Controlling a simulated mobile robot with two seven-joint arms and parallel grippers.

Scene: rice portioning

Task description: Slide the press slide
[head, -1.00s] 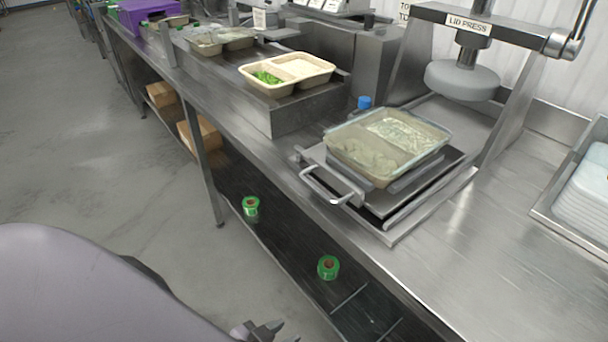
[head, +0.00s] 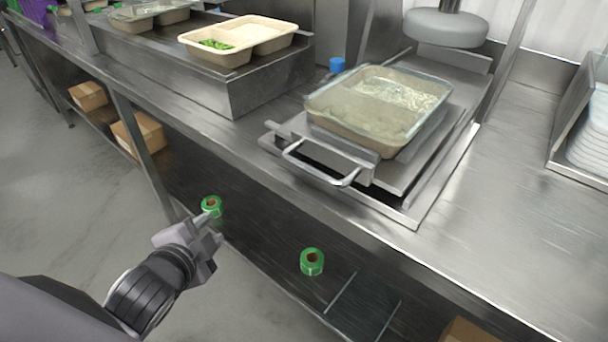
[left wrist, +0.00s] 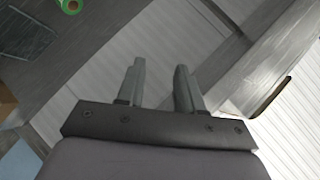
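The press slide (head: 408,176) is a metal plate on rails, with a bar handle (head: 318,170) on its front end. It sits pulled out toward the counter's front edge. A tray with a clear lid (head: 340,113) rests on it. The round press head (head: 446,27) is above and behind the slide. My left gripper (head: 213,232) is in front of the counter, below and left of the handle, apart from it. In the left wrist view its two fingers (left wrist: 158,85) are spread with nothing between them. My right gripper is not in view.
An open two-compartment tray (head: 238,40) stands on a raised metal block (head: 262,80) left of the slide. A blue cap (head: 337,64) is behind the slide. Green rolls (head: 312,262) lie on the lower shelf.

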